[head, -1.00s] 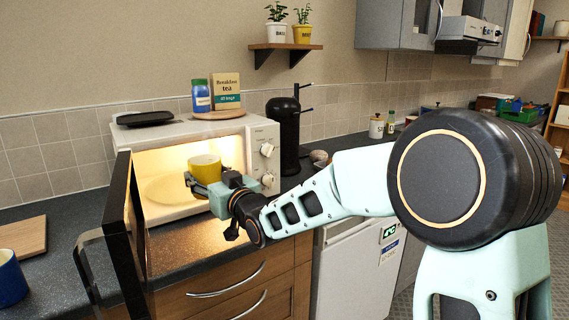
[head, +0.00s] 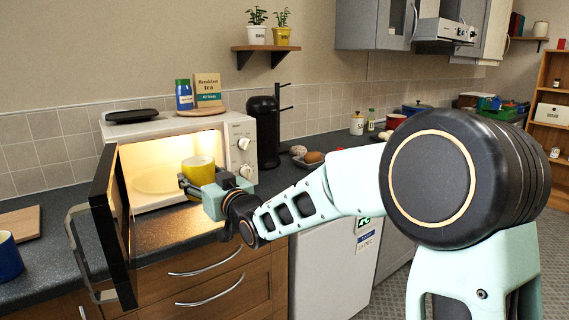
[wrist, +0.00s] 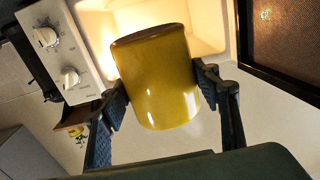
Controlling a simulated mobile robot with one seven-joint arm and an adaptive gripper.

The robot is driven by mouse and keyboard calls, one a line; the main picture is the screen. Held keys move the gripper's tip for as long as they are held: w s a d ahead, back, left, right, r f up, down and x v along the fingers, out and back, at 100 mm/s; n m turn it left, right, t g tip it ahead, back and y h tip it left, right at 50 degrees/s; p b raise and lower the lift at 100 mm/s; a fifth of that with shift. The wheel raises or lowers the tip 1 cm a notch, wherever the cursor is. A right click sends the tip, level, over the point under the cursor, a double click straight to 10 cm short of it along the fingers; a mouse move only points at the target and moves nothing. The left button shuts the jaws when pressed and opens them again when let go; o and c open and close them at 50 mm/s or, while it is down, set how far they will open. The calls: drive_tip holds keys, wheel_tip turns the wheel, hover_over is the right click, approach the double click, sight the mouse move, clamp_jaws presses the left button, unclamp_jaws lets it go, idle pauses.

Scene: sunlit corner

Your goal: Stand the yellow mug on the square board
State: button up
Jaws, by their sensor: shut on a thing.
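The yellow mug (head: 199,171) is held in my gripper (head: 198,188) at the open mouth of the lit microwave. My gripper is shut on the mug's sides. In the wrist view the mug (wrist: 155,80) sits between both fingers (wrist: 160,95), with the microwave's bright interior behind it. A wooden board (head: 20,224) lies on the counter at the far left, partly cut off by the picture edge, so its full outline cannot be seen. The mug is well to the right of this board.
The open microwave door (head: 112,225) stands between the mug and the wooden board. A blue mug (head: 9,257) is near the board at the left edge. The microwave (head: 240,150) carries a black tray (head: 132,116) and a round board with a jar and tea box.

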drive_tip(key=shift+s+d+r, duration=0.1)
drive_tip(key=shift+s+d, duration=0.05)
drive_tip(key=shift+s, duration=0.1)
drive_tip(key=s+d+f+m+t+h, duration=0.1)
drive_tip(key=d+f+m+h, duration=0.3)
drive_tip(key=d, duration=0.7)
drive_tip(key=s+d+f+m+t+h, duration=0.1)
drive_tip(key=s+d+f+t+h, duration=0.15)
drive_tip(key=d+f, duration=0.65)
drive_tip(key=d+f+m+h, duration=0.25)
drive_tip(key=d+h, duration=0.25)
drive_tip(key=d, duration=0.9)
wheel_tip(320, 180, up, 23)
drive_tip(key=p, duration=2.2)
drive_tip(key=shift+s+p, duration=0.2)
drive_tip(key=shift+p, duration=0.15)
drive_tip(key=shift+s+d+y, duration=0.15)
drive_tip(key=shift+y, duration=0.1)
